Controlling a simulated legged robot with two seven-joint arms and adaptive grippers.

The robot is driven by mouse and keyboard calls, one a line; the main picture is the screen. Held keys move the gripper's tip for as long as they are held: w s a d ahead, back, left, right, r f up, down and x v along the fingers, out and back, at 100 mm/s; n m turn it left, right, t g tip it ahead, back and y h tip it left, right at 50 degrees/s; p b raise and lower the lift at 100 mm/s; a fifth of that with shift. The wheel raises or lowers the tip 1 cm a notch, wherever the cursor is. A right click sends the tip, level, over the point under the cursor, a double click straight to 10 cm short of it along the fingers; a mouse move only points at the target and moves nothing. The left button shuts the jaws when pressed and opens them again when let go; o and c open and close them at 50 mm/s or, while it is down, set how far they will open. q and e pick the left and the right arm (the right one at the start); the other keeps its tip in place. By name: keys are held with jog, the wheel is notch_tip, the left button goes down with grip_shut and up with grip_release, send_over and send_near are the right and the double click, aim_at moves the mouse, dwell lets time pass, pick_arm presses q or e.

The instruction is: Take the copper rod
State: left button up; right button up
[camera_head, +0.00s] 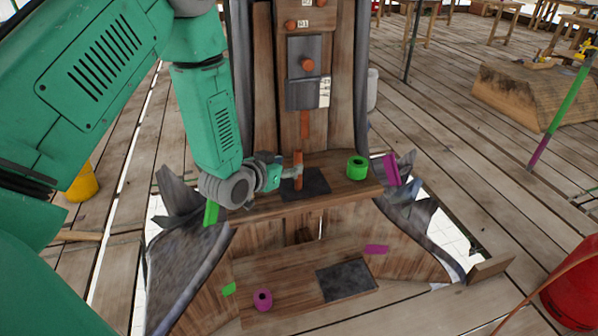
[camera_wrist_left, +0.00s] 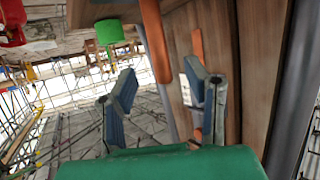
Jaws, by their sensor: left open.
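The copper rod (camera_head: 298,165) stands upright on a dark square pad (camera_head: 316,184) on the wooden ledge at the foot of the spire. In the left wrist view the rod (camera_wrist_left: 154,40) is a smooth orange-brown bar, and one end shows between the finger tips. My left gripper (camera_head: 291,172) comes in from the left beside the rod at about mid-height. Its two fingers stand apart in the left wrist view (camera_wrist_left: 162,72), with the rod in line with the gap. I cannot tell whether a finger touches it. My right gripper is not in view.
A green ring (camera_head: 357,168) stands on the ledge right of the rod, and a magenta piece (camera_head: 391,169) is farther right. The spire's wooden panel (camera_head: 263,80) rises close behind. A magenta ring (camera_head: 263,299) and a second dark pad (camera_head: 345,280) are on the lower board.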

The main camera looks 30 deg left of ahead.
aim_at(296, 162)
pick_arm(q)
jog(key=shift+w+d+f, duration=0.15)
jog(key=shift+w, duration=0.35)
jog(key=x, duration=0.4)
jog(key=shift+w+a+f, duration=0.25)
jog(key=shift+w+a, duration=0.05)
jog(key=shift+a, duration=0.05)
jog(key=shift+d, duration=0.15)
jog(key=shift+d+r, duration=0.15)
grip_shut()
